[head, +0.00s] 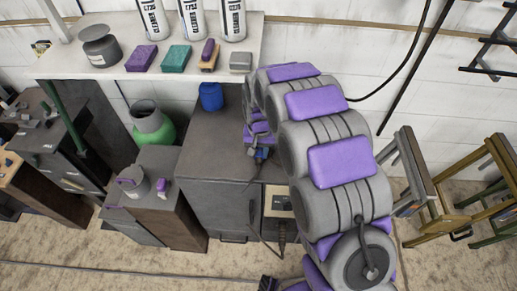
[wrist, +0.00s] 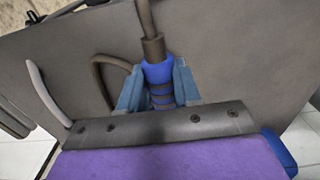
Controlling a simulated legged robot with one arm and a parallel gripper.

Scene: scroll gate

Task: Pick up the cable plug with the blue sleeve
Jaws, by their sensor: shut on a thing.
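The cable plug with the blue sleeve (wrist: 158,72) is between the two blue-grey fingers of my gripper (wrist: 160,88) in the wrist view. The fingers close on it from both sides. Its dark collar and brown-grey cable run up out of the top of that view. Dark bands cross the sleeve between the fingers. The plug's lower end is hidden behind the gripper's dark plate. In the head view my gripper (head: 261,153) is small, over the grey cabinet's right side, and the arm hides part of it.
The grey cabinet (head: 213,190) stands below my gripper. A cream-topped box (head: 278,201) with a dark cable is close by on the right. A blue container (head: 211,97) stands at the cabinet's back. A white shelf (head: 135,70) holds bottles and sponges. Wooden trestles (head: 480,205) stand at the right.

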